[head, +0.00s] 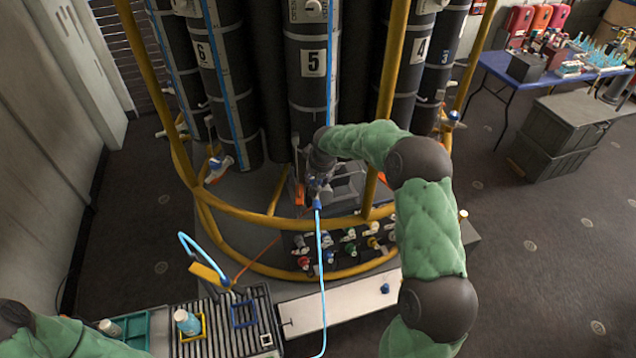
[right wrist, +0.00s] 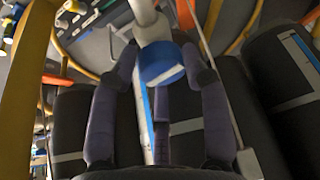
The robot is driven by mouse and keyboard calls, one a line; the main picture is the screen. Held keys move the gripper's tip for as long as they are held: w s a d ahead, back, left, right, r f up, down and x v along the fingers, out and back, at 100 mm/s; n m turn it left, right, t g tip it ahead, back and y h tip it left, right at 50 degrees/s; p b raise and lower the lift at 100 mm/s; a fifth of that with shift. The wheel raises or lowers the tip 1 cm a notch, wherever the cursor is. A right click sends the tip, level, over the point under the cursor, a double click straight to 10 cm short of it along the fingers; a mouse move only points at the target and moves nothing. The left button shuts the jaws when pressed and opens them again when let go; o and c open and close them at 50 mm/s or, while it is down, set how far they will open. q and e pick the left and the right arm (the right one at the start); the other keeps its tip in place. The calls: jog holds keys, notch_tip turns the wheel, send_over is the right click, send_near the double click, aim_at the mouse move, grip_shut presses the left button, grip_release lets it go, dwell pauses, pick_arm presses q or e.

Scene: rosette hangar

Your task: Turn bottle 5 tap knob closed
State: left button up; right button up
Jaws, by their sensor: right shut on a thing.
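Bottle 5 (head: 313,90) is a tall black cylinder with a white "5" label, standing upright in the middle of the rosette. My right gripper (head: 316,180) is at its lower end, reaching in from the right. In the right wrist view, its two dark fingers (right wrist: 160,66) close around the blue tap knob (right wrist: 160,64), which sits on a whitish stem. In the head view the gripper mostly hides the knob. My left gripper is out of view; only part of my left arm shows at the bottom left.
Yellow frame bars (head: 392,70) and a yellow ring (head: 250,217) surround the bottles. A light blue hose (head: 320,260) hangs below the gripper. Colored fittings (head: 330,245) sit on a dark panel. A ribbed bench (head: 215,340) stands at the front left; a blue table (head: 560,80) stands at the right.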

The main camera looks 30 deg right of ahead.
jog(key=m+b, duration=0.2)
jog(key=b, duration=0.1)
jog(key=m+h+b, duration=0.1)
jog(key=shift+w+a, duration=0.25)
jog(key=shift+w, duration=0.1)
jog(key=shift+r+m+g+h+b, duration=0.3)
jog(key=shift+m+h+b, duration=0.2)
jog(key=shift+m+b, duration=0.7)
jog(key=shift+d+r+b, duration=0.1)
jog(key=shift+b, duration=0.2)
jog(key=shift+m, duration=0.3)
jog(key=o, duration=1.1)
jog(key=shift+w, duration=0.1)
jog(key=shift+c, duration=0.2)
jog(key=shift+w, duration=0.1)
jog(key=shift+s+f, duration=0.2)
jog(key=shift+f, duration=0.05)
